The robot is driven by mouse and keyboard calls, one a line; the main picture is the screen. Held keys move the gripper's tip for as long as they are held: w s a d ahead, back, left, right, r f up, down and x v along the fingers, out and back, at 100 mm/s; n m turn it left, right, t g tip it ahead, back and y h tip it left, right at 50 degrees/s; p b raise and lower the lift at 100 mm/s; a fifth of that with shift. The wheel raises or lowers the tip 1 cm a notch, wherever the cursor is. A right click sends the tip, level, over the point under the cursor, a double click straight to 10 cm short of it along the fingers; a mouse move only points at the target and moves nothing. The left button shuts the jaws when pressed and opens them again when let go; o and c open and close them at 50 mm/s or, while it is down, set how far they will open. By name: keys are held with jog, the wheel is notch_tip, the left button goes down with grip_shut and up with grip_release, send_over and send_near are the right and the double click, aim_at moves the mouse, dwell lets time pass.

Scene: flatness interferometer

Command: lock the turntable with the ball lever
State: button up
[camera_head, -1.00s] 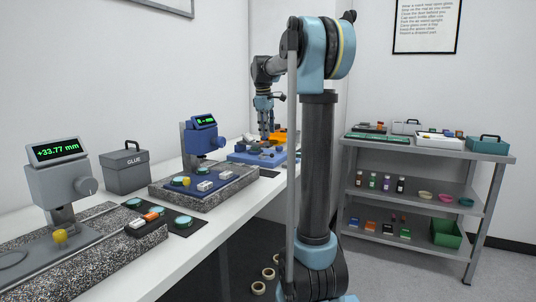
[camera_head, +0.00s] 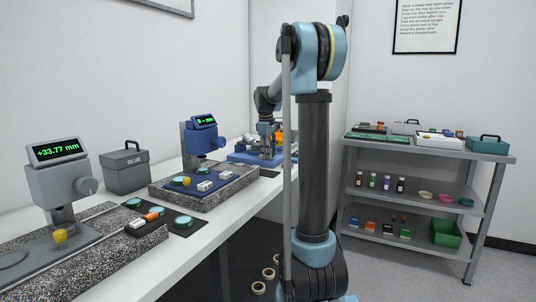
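My gripper (camera_head: 267,150) is at the far end of the bench, low over or beside a blue-based device (camera_head: 240,157). It is small in the view, and I cannot tell whether its fingers are open or touch anything. My arm hides part of this device, and I cannot make out a turntable or ball lever on it. A yellow ball (camera_head: 60,236) shows at the foot of the near grey gauge, but I cannot tell whether it belongs to a lever.
The white bench (camera_head: 155,253) also holds a grey gauge (camera_head: 65,188) on a granite slab, a grey glue box (camera_head: 124,169), a black mat with small parts and a blue gauge (camera_head: 201,140). A grey shelf (camera_head: 420,150) with boxes and bottles stands at right.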

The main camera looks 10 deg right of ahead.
grip_shut()
jog(key=shift+s+a+m, duration=0.15)
jog(key=shift+a+m, duration=0.1)
jog(key=shift+m, duration=0.35)
jog(key=shift+s+a+m+h, duration=0.2)
jog(key=shift+a+m+h, duration=0.1)
jog(key=shift+m, duration=0.7)
jog(key=m, duration=0.2)
jog(key=a+m+g, duration=0.1)
jog(key=shift+s+m, duration=0.2)
jog(key=shift+m, duration=0.2)
jog(key=m, duration=0.1)
jog(key=a+m, duration=0.1)
jog(key=m, duration=0.1)
jog(key=shift+a+g, duration=0.15)
jog(key=shift+g, duration=0.25)
jog(key=shift+a+m+g, duration=0.15)
jog(key=shift+a+m, duration=0.1)
jog(key=shift+m, duration=0.65)
jog(key=shift+a+m+g, duration=0.15)
jog(key=shift+a+m, duration=0.1)
jog(key=shift+m, duration=0.65)
